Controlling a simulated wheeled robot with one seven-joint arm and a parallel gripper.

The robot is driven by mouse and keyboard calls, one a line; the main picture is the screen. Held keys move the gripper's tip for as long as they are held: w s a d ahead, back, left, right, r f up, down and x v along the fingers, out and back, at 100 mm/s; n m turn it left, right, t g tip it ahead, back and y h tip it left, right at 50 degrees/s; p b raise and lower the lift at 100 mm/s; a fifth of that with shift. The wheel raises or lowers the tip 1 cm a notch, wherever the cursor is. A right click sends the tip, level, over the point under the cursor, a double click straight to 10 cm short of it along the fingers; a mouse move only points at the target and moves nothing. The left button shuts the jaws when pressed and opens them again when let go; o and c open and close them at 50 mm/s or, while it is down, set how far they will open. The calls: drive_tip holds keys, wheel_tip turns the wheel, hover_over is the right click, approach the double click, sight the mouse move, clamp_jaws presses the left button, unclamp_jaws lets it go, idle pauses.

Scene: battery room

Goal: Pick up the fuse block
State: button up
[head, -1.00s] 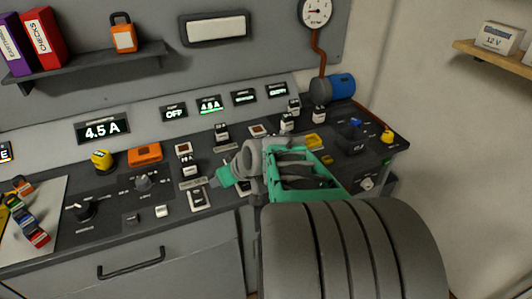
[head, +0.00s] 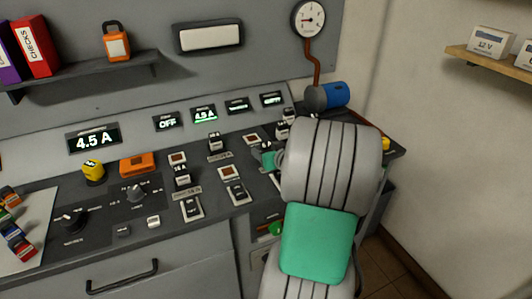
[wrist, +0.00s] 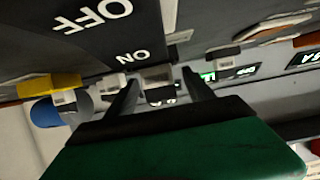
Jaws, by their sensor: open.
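Several small fuse blocks with dark bodies and pale parts stand on the sloping control desk. In the head view one fuse block (head: 182,176) is at the middle left, another (head: 214,142) behind it, and more sit near the blue cylinder. My gripper (wrist: 160,79) is open in the wrist view. A grey and dark fuse block (wrist: 157,76) shows between its fingertips; I cannot tell whether they touch it. Which block the task means is unclear.
Beside the gripper in the wrist view are pale blocks (wrist: 110,83) and a yellow part (wrist: 48,86). An orange box (head: 137,164) and yellow knob (head: 93,171) are left. A wall shelf (head: 85,75) hangs above.

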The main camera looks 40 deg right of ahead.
drive_tip(key=shift+c, duration=0.5)
clamp_jaws()
